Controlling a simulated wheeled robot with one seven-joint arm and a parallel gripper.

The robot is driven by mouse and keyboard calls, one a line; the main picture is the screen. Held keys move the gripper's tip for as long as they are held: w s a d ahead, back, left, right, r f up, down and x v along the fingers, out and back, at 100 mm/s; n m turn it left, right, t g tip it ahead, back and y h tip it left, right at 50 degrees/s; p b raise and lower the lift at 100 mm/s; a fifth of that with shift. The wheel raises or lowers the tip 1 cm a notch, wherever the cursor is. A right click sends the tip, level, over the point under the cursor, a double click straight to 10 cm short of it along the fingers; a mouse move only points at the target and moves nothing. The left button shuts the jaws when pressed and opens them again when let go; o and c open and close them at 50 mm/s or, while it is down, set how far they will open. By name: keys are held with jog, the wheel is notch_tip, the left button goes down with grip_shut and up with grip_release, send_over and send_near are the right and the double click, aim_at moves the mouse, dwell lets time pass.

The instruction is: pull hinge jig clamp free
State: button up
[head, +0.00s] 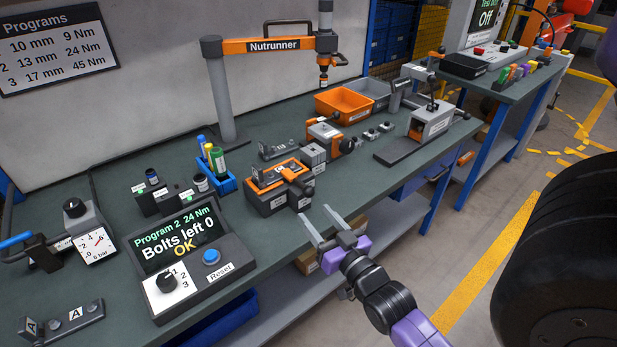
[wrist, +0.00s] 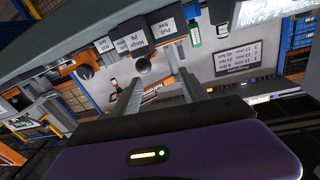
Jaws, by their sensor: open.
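The hinge jig (head: 262,196) is an orange-topped grey block near the front edge of the bench. Its black clamp handle (head: 298,185) points toward the front edge, and a grey hinge part lies on top. My gripper (head: 315,212) is open and empty, just off the bench edge, in front of the handle and apart from it. In the wrist view, a dark round knob (wrist: 143,64) shows beyond my fingertips (wrist: 156,66), nearer the left finger. Labels reading "Hinge jig" (wrist: 133,40) and "Pull free" (wrist: 168,32) are beside it.
The control box (head: 190,256) left of the jig reads "Bolts left 0 OK". A blue holder (head: 223,182) with bottles stands behind it. Another orange fixture (head: 325,133), an orange bin (head: 343,104) and a grey press (head: 430,120) stand to the right. The nutrunner arm (head: 270,46) hangs above.

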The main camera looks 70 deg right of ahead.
aim_at(312, 195)
jog(key=d, duration=0.1)
jog(key=d+m, duration=0.1)
jog(key=d+g, duration=0.1)
jog(key=d, duration=0.1)
jog(key=shift+f+m+h, duration=0.25)
jog(key=shift+m+h, duration=0.05)
jog(key=shift+h, duration=0.1)
jog(key=shift+p+x, duration=0.6)
jog(key=shift+x, duration=2.95)
jog(key=shift+w+a, duration=0.1)
grip_shut()
